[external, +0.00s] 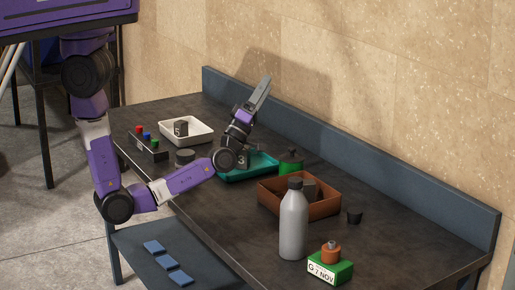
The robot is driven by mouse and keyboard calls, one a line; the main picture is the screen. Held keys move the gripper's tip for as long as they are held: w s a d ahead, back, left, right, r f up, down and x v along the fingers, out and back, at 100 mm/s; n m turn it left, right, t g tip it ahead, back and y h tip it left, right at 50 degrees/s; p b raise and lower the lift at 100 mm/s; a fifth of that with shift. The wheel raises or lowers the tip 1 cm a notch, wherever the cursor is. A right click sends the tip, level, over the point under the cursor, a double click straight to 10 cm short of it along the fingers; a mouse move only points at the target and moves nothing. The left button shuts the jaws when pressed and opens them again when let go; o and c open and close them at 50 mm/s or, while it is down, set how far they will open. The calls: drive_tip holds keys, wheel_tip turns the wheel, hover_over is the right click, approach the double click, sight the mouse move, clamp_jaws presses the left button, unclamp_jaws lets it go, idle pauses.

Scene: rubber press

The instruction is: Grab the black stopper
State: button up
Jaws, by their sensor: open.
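A small black stopper (355,217) sits on the dark tabletop, just right of the brown box and apart from it. It looks wider at the top than at the bottom. My gripper (263,88) is raised above the teal tray, to the upper left of the stopper and well away from it. Its fingers point up and to the right, toward the wall. It is open, and I see nothing held in it.
The brown box (318,208) holds a dark block. A grey bottle (293,225) and a green block (330,267) stand in front. Right of the stopper is bare table.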

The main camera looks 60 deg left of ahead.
drive_tip(key=w+d+r+n+g+y, duration=0.5)
drive_tip(key=n+y, duration=0.5)
drive_tip(key=n, duration=0.4)
drive_tip(key=n+g+h+b, duration=0.4)
drive_tip(key=n+g+h, duration=0.2)
drive_tip(key=n+g, duration=0.45)
hover_over(354, 211)
drive_tip(key=w+a, duration=0.1)
drive_tip(key=a, duration=0.1)
drive_tip(key=f+n+t, duration=0.1)
drive_tip(key=n+t, duration=0.1)
drive_tip(key=shift+s+d+f+n+g+h+b, duration=0.4)
drive_tip(key=shift+s+d+f+n+b, duration=0.3)
drive_tip(key=shift+f+b, duration=3.05)
drive_tip(key=shift+s+d+f+n+g+h+b, duration=0.2)
drive_tip(key=shift+s+d+f+n+g+b, duration=0.5)
drive_tip(key=shift+f+b, duration=3)
drive_tip(key=shift+s+d+f+n+g+h+b, duration=0.65)
drive_tip(key=shift+f+b, duration=1.7)
drive_tip(key=shift+f, duration=2.75)
drive_tip(key=shift+t+y, duration=0.35)
drive_tip(key=shift+t, duration=0.05)
drive_tip(key=f, duration=0.4)
drive_tip(key=shift+w+d+f, duration=0.1)
drive_tip(key=shift+w+d, duration=0.1)
drive_tip(key=shift+b+x, duration=0.35)
drive_tip(key=shift+x, duration=0.85)
drive_tip(key=shift+w+a+f, duration=0.1)
drive_tip(key=shift+w+a, duration=0.1)
